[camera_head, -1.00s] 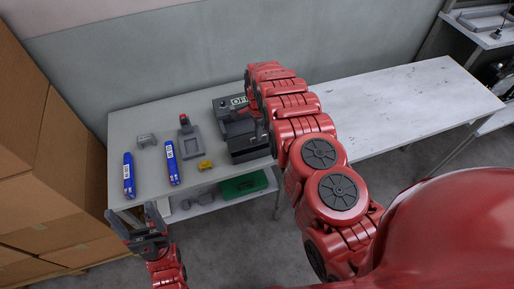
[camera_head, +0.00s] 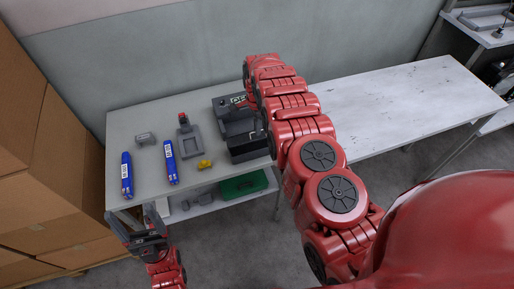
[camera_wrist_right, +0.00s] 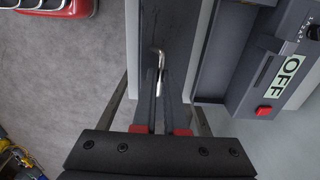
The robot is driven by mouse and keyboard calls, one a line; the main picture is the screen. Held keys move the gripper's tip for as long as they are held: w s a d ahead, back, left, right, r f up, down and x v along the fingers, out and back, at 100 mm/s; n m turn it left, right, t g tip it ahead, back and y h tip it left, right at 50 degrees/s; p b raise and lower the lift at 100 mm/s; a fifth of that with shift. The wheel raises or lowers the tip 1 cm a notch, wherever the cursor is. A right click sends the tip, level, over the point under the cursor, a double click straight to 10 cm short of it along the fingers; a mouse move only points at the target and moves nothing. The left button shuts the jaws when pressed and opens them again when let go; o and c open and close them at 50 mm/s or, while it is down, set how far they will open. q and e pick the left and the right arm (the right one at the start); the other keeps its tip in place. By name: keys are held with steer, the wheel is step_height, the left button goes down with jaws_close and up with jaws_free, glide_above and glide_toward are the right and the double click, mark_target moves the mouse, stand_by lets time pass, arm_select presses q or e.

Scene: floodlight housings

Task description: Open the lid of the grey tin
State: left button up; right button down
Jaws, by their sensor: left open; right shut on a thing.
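The grey tin (camera_head: 248,150) is a dark grey box at the front right of the grey workbench's cluttered half, partly hidden by my right arm. In the right wrist view, a dark panel with light edges (camera_wrist_right: 177,25) lies under my right gripper (camera_wrist_right: 160,88). The gripper is shut on a thin bright metal piece (camera_wrist_right: 160,58), which looks like a handle. Whether this panel is the tin's lid, and how far it is raised, I cannot tell for sure. My left gripper (camera_head: 133,217) is open and empty, in front of the bench's left front corner.
Behind the tin is a device labelled OFF (camera_wrist_right: 286,75). To its left are a grey housing (camera_head: 189,142), a yellow part (camera_head: 204,164), two blue packs (camera_head: 171,162) and a grey block (camera_head: 146,139). A green box (camera_head: 243,185) is below. The right bench (camera_head: 410,105) is clear.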

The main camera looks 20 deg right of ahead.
steer(key=shift+w+r+b, duration=0.1)
steer(key=shift+w+b, duration=0.2)
stand_by(0.4)
steer(key=shift+w+r+b, duration=0.2)
steer(key=shift+w+b, duration=0.25)
steer(key=shift+b, duration=0.7)
steer(key=shift+w+r+b, duration=0.1)
steer(key=shift+b, duration=0.2)
steer(key=shift+w+a+b, duration=0.1)
steer(key=shift+w+b, duration=0.3)
steer(key=shift+b, duration=1.75)
steer(key=shift+w+r+b, duration=0.2)
steer(key=shift+w+b, duration=0.05)
steer(key=shift+b, duration=2.25)
